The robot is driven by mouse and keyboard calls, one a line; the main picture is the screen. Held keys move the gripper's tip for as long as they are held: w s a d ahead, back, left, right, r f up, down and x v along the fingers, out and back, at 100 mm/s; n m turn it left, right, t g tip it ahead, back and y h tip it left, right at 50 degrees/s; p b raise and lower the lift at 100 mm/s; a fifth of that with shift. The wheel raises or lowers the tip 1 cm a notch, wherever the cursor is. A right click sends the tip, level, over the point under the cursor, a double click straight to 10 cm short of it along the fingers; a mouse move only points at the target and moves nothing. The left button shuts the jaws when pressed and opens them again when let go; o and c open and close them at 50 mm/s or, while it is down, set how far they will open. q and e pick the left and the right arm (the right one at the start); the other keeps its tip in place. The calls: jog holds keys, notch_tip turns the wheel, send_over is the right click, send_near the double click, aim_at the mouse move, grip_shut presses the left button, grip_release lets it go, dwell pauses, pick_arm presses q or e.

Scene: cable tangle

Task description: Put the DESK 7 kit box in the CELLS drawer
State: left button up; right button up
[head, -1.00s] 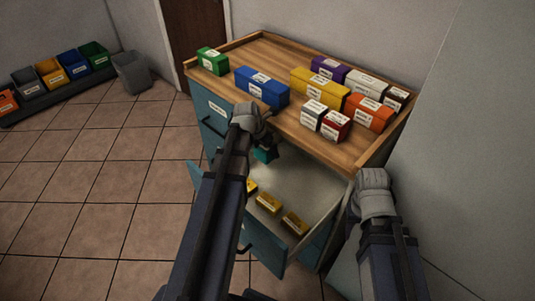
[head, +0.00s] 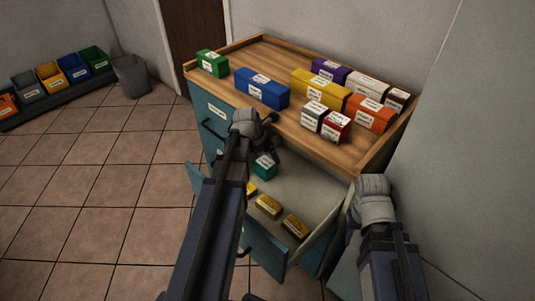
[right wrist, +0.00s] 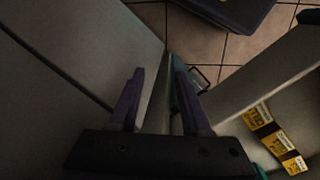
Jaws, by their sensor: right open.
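A teal box (head: 264,166) with a white label sits low at the back left of the open drawer (head: 265,245) in the head view; its print is too small to read. My left gripper (head: 268,152) is just above the teal box; its fingers are mostly hidden, so I cannot tell if they still touch it. Three yellow boxes, one of them the middle yellow box (head: 268,206), lie in the drawer; they also show in the right wrist view (right wrist: 278,142). My right gripper (right wrist: 160,100) is open and empty, beside the cabinet's right side. The drawer's label is not readable.
The wooden cabinet top (head: 225,82) carries several coloured boxes, including a blue box (head: 262,88) and an orange box (head: 369,113). A wall (head: 470,150) stands close on the right. Coloured bins (head: 74,68) and a grey bin (head: 131,75) stand on the floor at far left.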

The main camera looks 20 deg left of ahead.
pick_arm(q)
jog(key=shift+o, duration=0.4)
jog(key=shift+s+f, duration=0.1)
jog(key=shift+s, duration=0.05)
jog(key=shift+r+p, duration=0.7)
jog(key=shift+p, duration=0.05)
jog(key=p+v, duration=1.1)
jog(key=shift+r, duration=0.45)
